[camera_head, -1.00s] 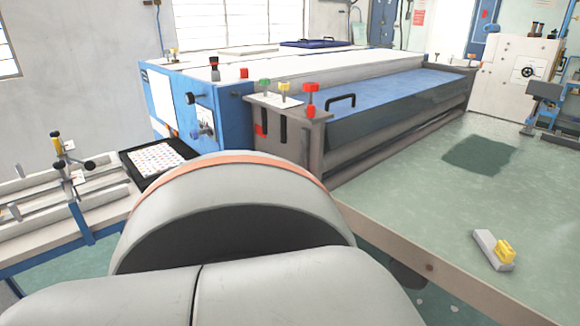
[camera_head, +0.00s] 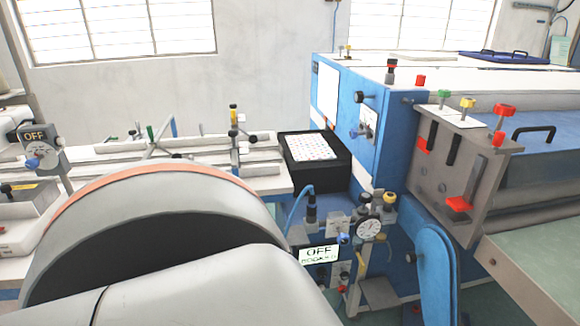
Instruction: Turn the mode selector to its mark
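Several controls are in view, and I cannot tell which one is the mode selector. A dial with a blue knob (camera_head: 366,126) sits on a white plate on the end face of the blue machine (camera_head: 399,135). A grey control box (camera_head: 42,148) at the far left carries an OFF sign and another blue-tipped dial. A lit OFF panel (camera_head: 319,254) shows low in the middle, below a round gauge (camera_head: 368,228). The marks on the dials are too small to read. Neither gripper shows; a large grey link of my own arm fills the lower left.
A black box (camera_head: 315,172) with a dotted sheet on top stands beside the blue machine. A bench with rails and clamps (camera_head: 199,146) runs along the left. Red, yellow and green knobs top the grey bracket (camera_head: 455,168). My arm link hides part of the bench.

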